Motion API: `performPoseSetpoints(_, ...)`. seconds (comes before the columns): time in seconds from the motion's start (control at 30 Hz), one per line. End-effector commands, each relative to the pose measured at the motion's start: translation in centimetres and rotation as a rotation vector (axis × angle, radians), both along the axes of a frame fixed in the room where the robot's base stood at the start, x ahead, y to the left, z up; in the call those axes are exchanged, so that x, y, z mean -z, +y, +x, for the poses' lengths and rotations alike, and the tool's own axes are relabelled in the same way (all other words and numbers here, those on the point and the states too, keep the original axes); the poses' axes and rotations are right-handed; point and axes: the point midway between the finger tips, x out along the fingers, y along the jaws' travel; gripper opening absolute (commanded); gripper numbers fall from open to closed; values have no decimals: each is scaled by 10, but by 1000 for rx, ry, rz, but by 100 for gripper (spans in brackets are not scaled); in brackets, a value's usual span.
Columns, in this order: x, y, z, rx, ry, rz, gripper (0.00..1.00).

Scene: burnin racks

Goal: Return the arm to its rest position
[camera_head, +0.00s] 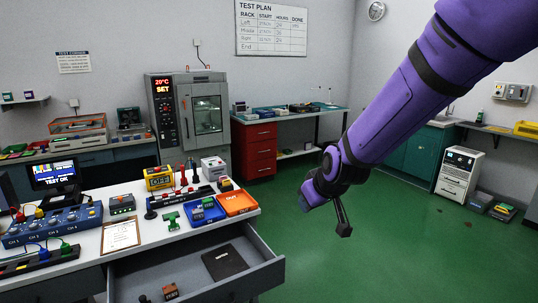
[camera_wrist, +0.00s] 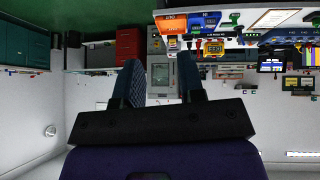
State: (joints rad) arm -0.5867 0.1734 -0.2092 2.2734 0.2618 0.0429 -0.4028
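My purple arm (camera_head: 405,110) reaches in from the upper right of the head view, bent downward at the wrist. My gripper (camera_head: 344,230) hangs over the open green floor, to the right of the workbench and clear of it. In the wrist view, which is upside down, the two dark fingers of my gripper (camera_wrist: 161,72) stand apart with nothing between them. The fingers overlap one another in the head view.
The workbench (camera_head: 75,243) at left has its drawer (camera_head: 268,276) pulled out, with a black notebook (camera_head: 224,262) inside. A blue tray (camera_head: 206,213) and an orange tray (camera_head: 237,203) lie on top. An oven (camera_head: 189,112) stands behind. The green floor (camera_head: 400,245) is mostly free.

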Motion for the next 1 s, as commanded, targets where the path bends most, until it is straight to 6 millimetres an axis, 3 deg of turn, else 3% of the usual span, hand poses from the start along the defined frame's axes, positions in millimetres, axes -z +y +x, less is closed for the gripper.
performPoseSetpoints(0.1,-26,-23,-16,35,23,32,36)
performPoseSetpoints(0.5,-91,-93,-85,151,104,97,36)
performPoseSetpoints(1.0,-137,-163,-197,330,171,104,36)
